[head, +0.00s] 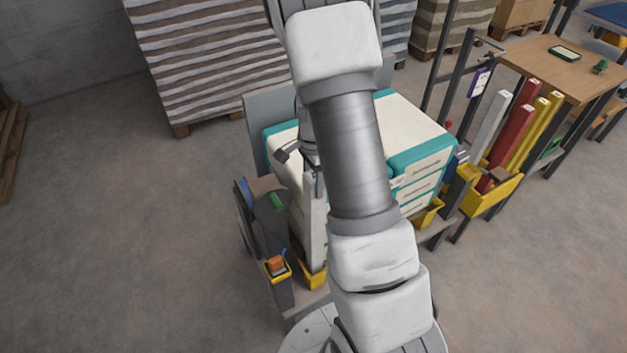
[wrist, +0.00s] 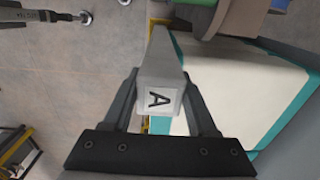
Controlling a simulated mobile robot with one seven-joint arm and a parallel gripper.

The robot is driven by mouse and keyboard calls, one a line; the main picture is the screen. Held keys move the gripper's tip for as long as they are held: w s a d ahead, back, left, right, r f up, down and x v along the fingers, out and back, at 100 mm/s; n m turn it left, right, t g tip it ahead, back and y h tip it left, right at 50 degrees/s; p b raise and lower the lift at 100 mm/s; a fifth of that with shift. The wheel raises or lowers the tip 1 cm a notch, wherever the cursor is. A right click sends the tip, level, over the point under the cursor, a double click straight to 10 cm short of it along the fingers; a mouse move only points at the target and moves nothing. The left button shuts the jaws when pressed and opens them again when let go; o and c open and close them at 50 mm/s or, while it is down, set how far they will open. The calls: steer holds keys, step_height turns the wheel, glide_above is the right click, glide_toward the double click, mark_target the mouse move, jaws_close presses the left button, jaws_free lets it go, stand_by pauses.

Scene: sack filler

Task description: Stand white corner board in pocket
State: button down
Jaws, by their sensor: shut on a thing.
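My gripper (wrist: 158,84) is shut on a white corner board (wrist: 158,103) whose end face bears a black letter A. In the head view the white board (head: 315,235) hangs upright below my gripper, in front of the stacked sacks (head: 415,125), partly hidden by my arm. A yellow pocket (head: 313,279) shows at the board's lower end. I cannot tell whether the board's foot is inside it or just above. Another yellow pocket (head: 428,214) sits at the stack's right corner.
To the right, a yellow rack (head: 492,192) holds another white board (head: 490,125) plus red and yellow ones. A wooden table (head: 560,70) stands behind. The floor at left is clear.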

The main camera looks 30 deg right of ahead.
steer(key=shift+f, duration=0.45)
steer(key=shift+c, duration=0.6)
jaws_free()
step_height(320, 180, up, 18)
steer(key=p, duration=0.1)
steer(key=shift+f+p, duration=0.25)
steer(key=shift+p, duration=0.1)
